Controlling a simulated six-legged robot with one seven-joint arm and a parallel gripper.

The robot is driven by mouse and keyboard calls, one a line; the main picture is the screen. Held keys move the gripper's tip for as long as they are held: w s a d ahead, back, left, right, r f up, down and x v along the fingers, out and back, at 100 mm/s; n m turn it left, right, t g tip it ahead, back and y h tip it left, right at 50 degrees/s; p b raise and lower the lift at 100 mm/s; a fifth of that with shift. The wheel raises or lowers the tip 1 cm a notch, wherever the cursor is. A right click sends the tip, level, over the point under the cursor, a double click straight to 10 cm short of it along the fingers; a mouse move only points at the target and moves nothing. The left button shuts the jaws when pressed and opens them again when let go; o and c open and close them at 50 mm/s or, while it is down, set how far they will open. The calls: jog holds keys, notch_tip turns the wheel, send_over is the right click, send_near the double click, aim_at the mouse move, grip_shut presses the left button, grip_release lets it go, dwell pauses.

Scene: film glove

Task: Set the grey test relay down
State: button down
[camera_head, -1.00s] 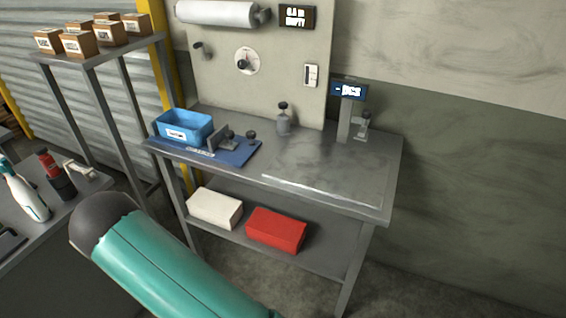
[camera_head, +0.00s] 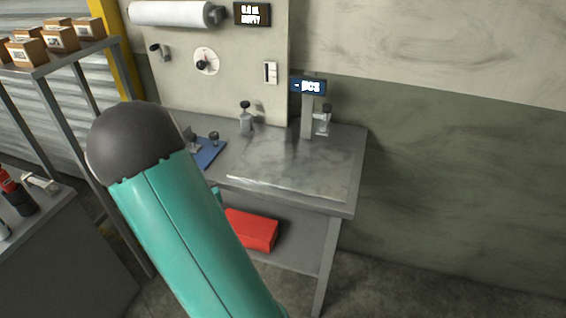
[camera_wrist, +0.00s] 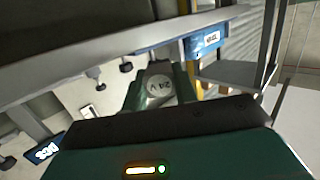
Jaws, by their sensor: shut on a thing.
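In the wrist view my gripper (camera_wrist: 159,75) has its green fingers shut on the grey test relay (camera_wrist: 160,91), whose pale round face reads "24 V". The relay is in the air, with the workbench behind it. In the head view my own teal arm hides the gripper and relay. The grey metal workbench (camera_head: 290,178) stands ahead, its right part largely bare with a pale strip along the front. The blue mat (camera_head: 209,152) on its left is partly hidden by my arm.
A blue bin (camera_wrist: 206,41) shows tilted in the wrist view. A small display post (camera_head: 307,110) and a knobbed fixture (camera_head: 246,118) stand at the bench's back. A red box (camera_head: 252,231) lies on the lower shelf. A rack with cartons (camera_head: 28,52) stands left.

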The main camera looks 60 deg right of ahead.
jog(key=s+d+r+m+g+h, duration=0.1)
jog(key=s+d+r, duration=0.1)
jog(key=s+d, duration=0.2)
jog(key=s+d+r+m+g+h, duration=0.1)
jog(key=s+d+r+m+g, duration=0.1)
jog(key=s, duration=0.4)
jog(key=s+d+r+m+g+h, duration=0.1)
jog(key=s+d+r+h, duration=0.1)
jog(key=s+d, duration=0.3)
jog(key=shift+s+d+r+g, duration=0.2)
jog(key=shift+d+r+g, duration=0.1)
jog(key=shift+d+r, duration=0.5)
jog(key=s+d+r+m+g+h, duration=0.1)
jog(key=s+d+r+m+g, duration=0.15)
jog(key=s, duration=0.65)
jog(key=s+d+r+m+g+h, duration=0.1)
jog(key=s+d+r+m+g, duration=0.15)
jog(key=s, duration=0.65)
send_over(278, 177)
jog(key=shift+n, duration=0.3)
jog(key=f, duration=0.9)
jog(key=shift+s, duration=0.35)
jog(key=shift+w+f, duration=0.15)
jog(key=shift+f, duration=0.2)
jog(key=f, duration=0.3)
jog(key=shift+w, duration=0.2)
jog(key=shift+f, duration=0.15)
jog(key=shift+f, duration=0.1)
